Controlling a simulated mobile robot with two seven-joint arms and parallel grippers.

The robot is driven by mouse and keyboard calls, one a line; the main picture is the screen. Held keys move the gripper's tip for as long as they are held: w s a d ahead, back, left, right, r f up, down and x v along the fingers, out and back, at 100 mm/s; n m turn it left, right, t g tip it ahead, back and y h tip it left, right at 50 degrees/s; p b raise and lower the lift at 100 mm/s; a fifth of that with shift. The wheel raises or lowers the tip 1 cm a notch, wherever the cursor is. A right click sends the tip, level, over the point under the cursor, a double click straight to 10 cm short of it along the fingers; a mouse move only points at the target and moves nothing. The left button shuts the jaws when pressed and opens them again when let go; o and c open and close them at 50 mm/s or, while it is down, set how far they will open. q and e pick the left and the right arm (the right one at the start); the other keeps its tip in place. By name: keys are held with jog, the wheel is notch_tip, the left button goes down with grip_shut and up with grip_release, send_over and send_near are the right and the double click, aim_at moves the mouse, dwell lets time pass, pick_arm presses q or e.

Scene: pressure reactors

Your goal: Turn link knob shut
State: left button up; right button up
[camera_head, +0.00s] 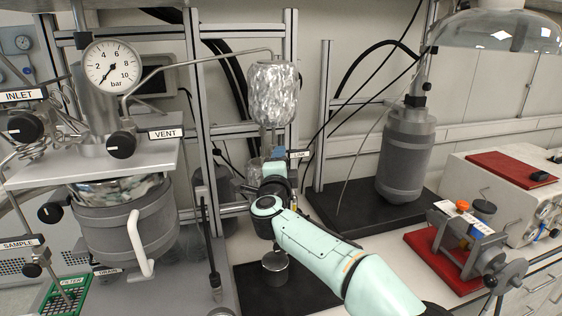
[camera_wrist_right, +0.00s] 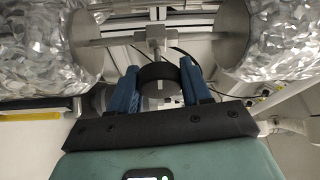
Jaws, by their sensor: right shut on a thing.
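The link knob (camera_wrist_right: 157,73) is a black round knob on a metal valve stem, seen in the right wrist view. The blue fingers of my right gripper (camera_wrist_right: 159,78) are on its two sides and shut on it. In the head view the LINK label (camera_head: 299,155) shows just right of my right gripper (camera_head: 273,168), below a foil-wrapped vessel (camera_head: 272,92). There the knob is hidden behind my wrist. My left gripper is not in view.
A reactor (camera_head: 125,225) with a pressure gauge (camera_head: 111,66) and the INLET, VENT and SAMPLE knobs stands at the left. Metal frame posts (camera_head: 205,120) rise behind my gripper. A grey bottle-like vessel (camera_head: 405,155) stands on a black base to the right.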

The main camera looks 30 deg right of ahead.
jog(key=shift+r, duration=0.1)
dwell(0.3)
jog(key=o, duration=1)
pick_arm(q)
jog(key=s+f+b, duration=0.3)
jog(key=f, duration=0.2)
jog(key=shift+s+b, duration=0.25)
jog(key=shift+b, duration=0.15)
pick_arm(e)
jog(key=v, duration=1.3)
jog(key=shift+s, duration=0.2)
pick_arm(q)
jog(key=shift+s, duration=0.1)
